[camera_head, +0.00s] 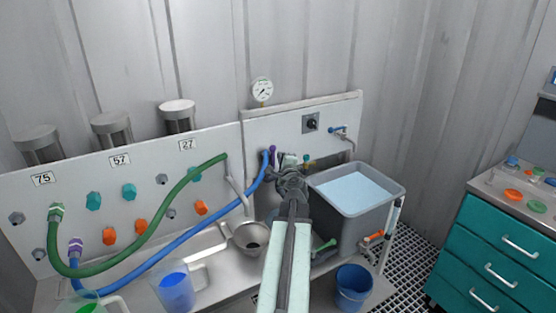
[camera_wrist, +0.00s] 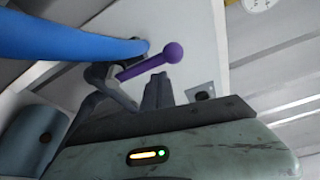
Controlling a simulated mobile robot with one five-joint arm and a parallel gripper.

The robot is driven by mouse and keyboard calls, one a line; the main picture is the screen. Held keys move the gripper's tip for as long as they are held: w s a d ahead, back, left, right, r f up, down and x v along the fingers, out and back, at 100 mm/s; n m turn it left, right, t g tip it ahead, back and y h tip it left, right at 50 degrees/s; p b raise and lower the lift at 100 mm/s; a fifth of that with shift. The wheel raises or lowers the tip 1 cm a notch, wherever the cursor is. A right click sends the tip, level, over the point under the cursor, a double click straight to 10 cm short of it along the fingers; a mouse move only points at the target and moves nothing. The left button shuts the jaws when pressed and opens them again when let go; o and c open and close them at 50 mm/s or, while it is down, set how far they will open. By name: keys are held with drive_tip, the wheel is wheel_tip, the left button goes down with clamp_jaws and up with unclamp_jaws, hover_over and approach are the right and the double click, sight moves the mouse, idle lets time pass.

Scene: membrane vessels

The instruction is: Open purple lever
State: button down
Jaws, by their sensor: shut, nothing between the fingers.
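The purple lever (camera_wrist: 147,64) is a short rod with a ball at its end. It sticks out from the white panel beside the end of the blue hose (camera_wrist: 70,40) in the wrist view. In the head view only a small purple part (camera_head: 272,150) shows, just left of my gripper. My gripper (camera_head: 287,166) is at the panel's lower middle, shut and empty. In the wrist view my gripper (camera_wrist: 156,92) points at the panel just below the lever's rod. I cannot tell whether they touch. The lever's base is partly hidden behind dark parts.
A round gauge (camera_head: 262,90), a black knob (camera_head: 310,123) and a tap (camera_head: 341,133) are on or above the panel. A grey water tank (camera_head: 350,226) stands right of my arm. A metal funnel (camera_head: 246,238) is at left below. The green hose (camera_head: 160,200) crosses the left panel.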

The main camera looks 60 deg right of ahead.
drive_tip(key=shift+w+a, duration=0.25)
drive_tip(key=shift+w, duration=0.1)
idle(0.4)
